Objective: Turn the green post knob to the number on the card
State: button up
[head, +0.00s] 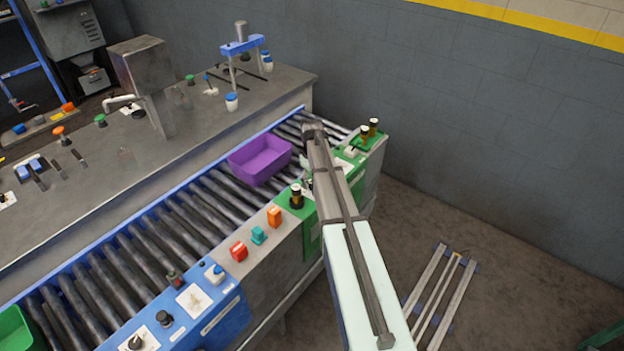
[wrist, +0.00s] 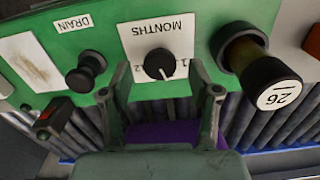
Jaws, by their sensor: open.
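Small numerals beside the knob are partly hidden by my fingers. My gripper (wrist: 160,78) is open, its two fingers standing apart on either side of the knob in the wrist view; contact cannot be told. In the head view the green post (head: 313,236) is partly covered by my arm, and the knob is hidden. No separate card is clearly readable; a round white label (wrist: 279,95) reads like 26.
A dark-capped, brass-coloured post (wrist: 245,55) stands close right of the knob in the wrist view. A black knob (wrist: 86,70) near a DRAIN label (wrist: 73,22) is at left. A purple bin (head: 262,160) sits on the roller conveyor (head: 205,205).

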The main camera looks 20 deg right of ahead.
jog(key=shift+f, duration=0.35)
jog(key=c, duration=1.2)
jog(key=shift+o, duration=0.3)
jog(key=shift+m, duration=0.3)
jog(key=m+b, duration=0.2)
jog(key=m, duration=0.1)
jog(key=shift+f, duration=0.1)
jog(key=shift+m+b, duration=0.7)
jog(key=shift+m, duration=1.4)
